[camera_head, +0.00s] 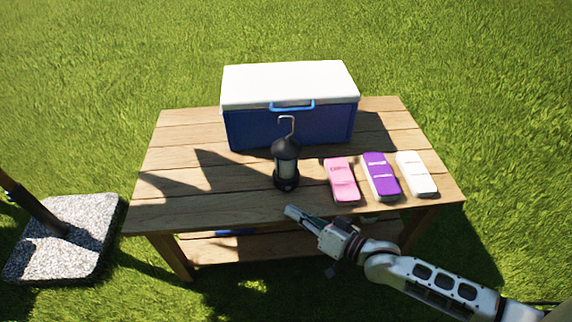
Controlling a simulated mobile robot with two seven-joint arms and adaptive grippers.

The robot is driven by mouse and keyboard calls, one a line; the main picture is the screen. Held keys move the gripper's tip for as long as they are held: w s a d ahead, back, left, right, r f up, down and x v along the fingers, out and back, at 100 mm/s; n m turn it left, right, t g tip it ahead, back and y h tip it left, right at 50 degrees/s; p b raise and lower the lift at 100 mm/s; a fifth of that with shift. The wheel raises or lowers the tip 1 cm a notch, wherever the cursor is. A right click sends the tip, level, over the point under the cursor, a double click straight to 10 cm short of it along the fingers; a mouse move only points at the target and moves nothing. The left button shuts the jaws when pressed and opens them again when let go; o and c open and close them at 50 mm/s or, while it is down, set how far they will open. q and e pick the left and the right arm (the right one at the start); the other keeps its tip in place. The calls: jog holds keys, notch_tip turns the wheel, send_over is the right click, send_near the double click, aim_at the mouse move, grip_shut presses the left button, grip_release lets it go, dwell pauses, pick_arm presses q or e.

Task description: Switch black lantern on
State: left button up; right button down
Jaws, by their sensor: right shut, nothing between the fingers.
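A black lantern (286,164) with a pale clear middle and a hook-shaped wire handle on top stands upright on the wooden garden table (170,206), in front of the cooler. No light from it can be made out. My right gripper (292,212) is shut and empty near the table's front edge, a little below and in front of the lantern's base in the picture, apart from it. My left gripper is out of view. The lantern's switch is too small to make out.
A blue cooler (290,126) with a white lid stands behind the lantern. Pink (341,179), purple (380,175) and white (416,173) cases lie to its right. The table's left side is clear. A pole on a stone base (85,225) stands on the grass at left.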

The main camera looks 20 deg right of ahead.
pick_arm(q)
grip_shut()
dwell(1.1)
